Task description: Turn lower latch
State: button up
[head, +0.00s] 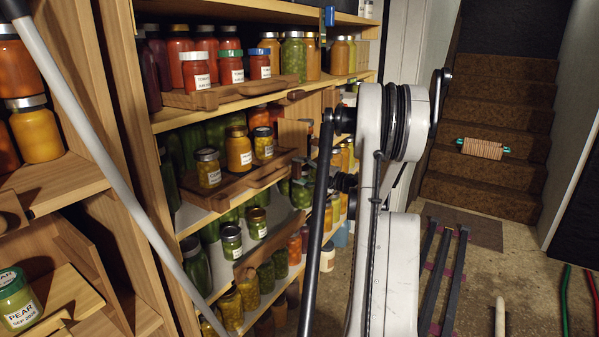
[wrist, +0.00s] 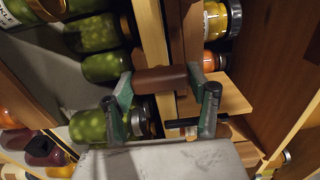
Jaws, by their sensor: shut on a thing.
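A similar brown piece (head: 296,95) sits at the edge of the upper shelf in the head view.
Jars of green contents (wrist: 100,68) stand close to my fingers; a yellow jar (wrist: 216,20) is beyond the upright. In the head view, wooden trays (head: 235,185) of jars stick out of the shelves. Brown stairs (head: 495,120) rise at the right.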

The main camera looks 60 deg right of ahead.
dwell(0.3)
jog(key=o, duration=1.2)
jog(key=shift+c, duration=0.2)
jog(key=s, duration=1.2)
jog(key=shift+d, duration=0.2)
